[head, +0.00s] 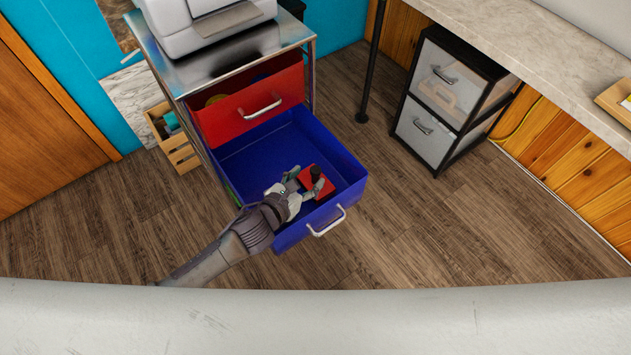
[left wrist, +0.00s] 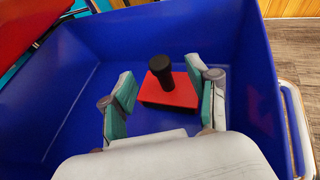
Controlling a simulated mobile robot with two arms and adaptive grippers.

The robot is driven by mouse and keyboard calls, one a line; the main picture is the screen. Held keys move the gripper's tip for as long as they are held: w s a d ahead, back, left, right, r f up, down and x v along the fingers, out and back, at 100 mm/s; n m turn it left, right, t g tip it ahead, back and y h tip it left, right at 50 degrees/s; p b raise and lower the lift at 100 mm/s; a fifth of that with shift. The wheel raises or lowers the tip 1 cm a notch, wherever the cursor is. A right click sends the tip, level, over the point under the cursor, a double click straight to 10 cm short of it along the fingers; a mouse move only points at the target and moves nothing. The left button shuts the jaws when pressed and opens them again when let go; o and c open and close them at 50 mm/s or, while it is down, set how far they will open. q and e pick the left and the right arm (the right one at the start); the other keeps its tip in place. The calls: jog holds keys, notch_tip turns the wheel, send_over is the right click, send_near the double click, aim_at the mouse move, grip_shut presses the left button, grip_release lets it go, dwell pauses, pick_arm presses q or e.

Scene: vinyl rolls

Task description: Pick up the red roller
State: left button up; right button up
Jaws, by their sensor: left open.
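The red roller (head: 318,182) lies in the open blue drawer (head: 258,160), near its front right part. It looks like a red block with a black upright knob or handle, and it also shows in the left wrist view (left wrist: 168,95). My left gripper (head: 306,188) reaches down into the drawer. In the left wrist view its fingers (left wrist: 162,98) are open, one on each side of the roller's near part. The right finger looks very near the red block; I cannot tell whether it touches. My right gripper is not in view.
A red drawer (head: 250,106) above is partly open. The blue drawer's walls and front handle (head: 327,222) stand around my gripper. A printer (head: 200,22) sits on the metal cabinet top. A wooden crate (head: 180,151) is at left, a black-framed drawer unit (head: 447,97) at right.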

aim_at(315, 171)
pick_arm(q)
jog(key=x, duration=0.5)
jog(key=shift+w+f, duration=0.1)
jog(key=shift+w, duration=0.1)
jog(key=shift+c, duration=0.4)
grip_shut()
